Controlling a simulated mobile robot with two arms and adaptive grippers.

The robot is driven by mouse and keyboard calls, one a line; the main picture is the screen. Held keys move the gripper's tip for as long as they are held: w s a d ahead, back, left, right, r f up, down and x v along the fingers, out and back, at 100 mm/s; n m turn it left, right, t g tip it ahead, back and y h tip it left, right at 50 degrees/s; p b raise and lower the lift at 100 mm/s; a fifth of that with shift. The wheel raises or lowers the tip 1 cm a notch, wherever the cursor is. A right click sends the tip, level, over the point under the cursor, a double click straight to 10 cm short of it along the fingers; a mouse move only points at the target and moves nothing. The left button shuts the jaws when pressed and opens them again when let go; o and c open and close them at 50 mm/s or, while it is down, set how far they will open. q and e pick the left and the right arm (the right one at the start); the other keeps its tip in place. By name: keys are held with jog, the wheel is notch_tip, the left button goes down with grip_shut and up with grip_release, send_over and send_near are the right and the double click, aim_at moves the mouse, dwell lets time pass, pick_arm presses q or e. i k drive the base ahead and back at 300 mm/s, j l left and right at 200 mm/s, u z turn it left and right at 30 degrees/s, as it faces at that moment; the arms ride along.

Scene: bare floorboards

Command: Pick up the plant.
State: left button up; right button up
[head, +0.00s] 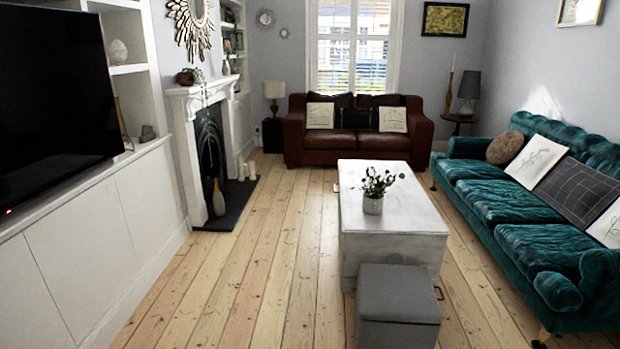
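A grey cube stool (398,305) stands at the table's near end. A teal sofa (500,232) lines the right, a brown leather sofa (357,142) the back. White cabinets (82,258) and a fireplace (188,130) line the left. The floorboards (255,260) left of the table are clear.

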aim_at(373, 200)
jog(key=i+j+u, duration=0.2)
jog(key=i, duration=0.65)
jog(key=i+l+u, duration=0.1)
jog(key=i+u, duration=0.15)
jog(key=i, duration=0.55)
jog(key=i+l+u, duration=0.2)
jog(key=i, duration=0.65)
jog(key=i+z, duration=0.4)
jog(key=i, duration=0.15)
jog(key=i+j+z, duration=0.1)
jog(key=i+z, duration=0.3)
jog(key=i+j+z, duration=0.4)
jog(key=i, duration=0.2)
